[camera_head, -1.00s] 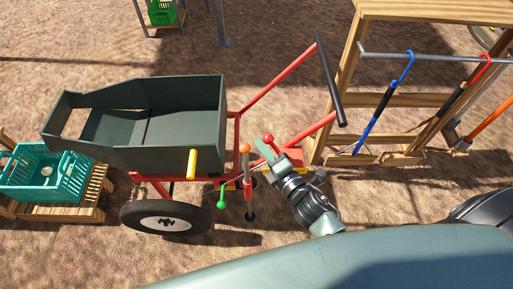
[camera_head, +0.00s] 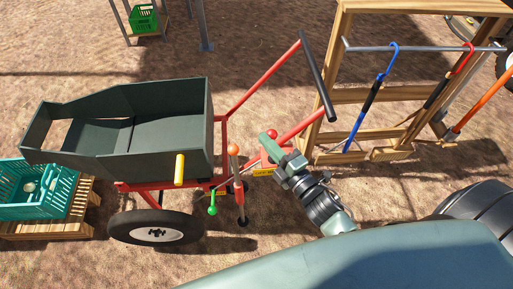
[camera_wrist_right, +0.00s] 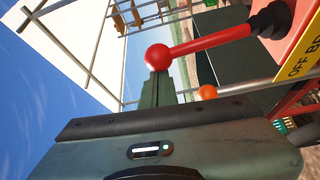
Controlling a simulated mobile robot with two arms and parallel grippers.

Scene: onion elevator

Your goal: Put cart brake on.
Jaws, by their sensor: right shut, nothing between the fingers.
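The cart (camera_head: 150,150) has a dark green bed, red frame and dark handle bar. Its brake lever has a round red knob (camera_head: 272,134), which also shows in the wrist view on a red rod (camera_wrist_right: 208,43). A yellow label (camera_wrist_right: 302,62) reading "OFF" and a cut-off word lies beside the rod's black base. My right gripper (camera_head: 267,142) is shut and empty. Its fingertips (camera_wrist_right: 157,78) are right by the knob, and I cannot tell whether they touch it. My left gripper is not in view.
An orange-knobbed lever (camera_head: 233,150), a green knob (camera_head: 212,209) and a yellow handle (camera_head: 179,170) are on the cart's near side. A wooden tool rack (camera_head: 337,90) stands right. A teal crate (camera_head: 70,190) sits left on a pallet. Bare ground lies behind the cart.

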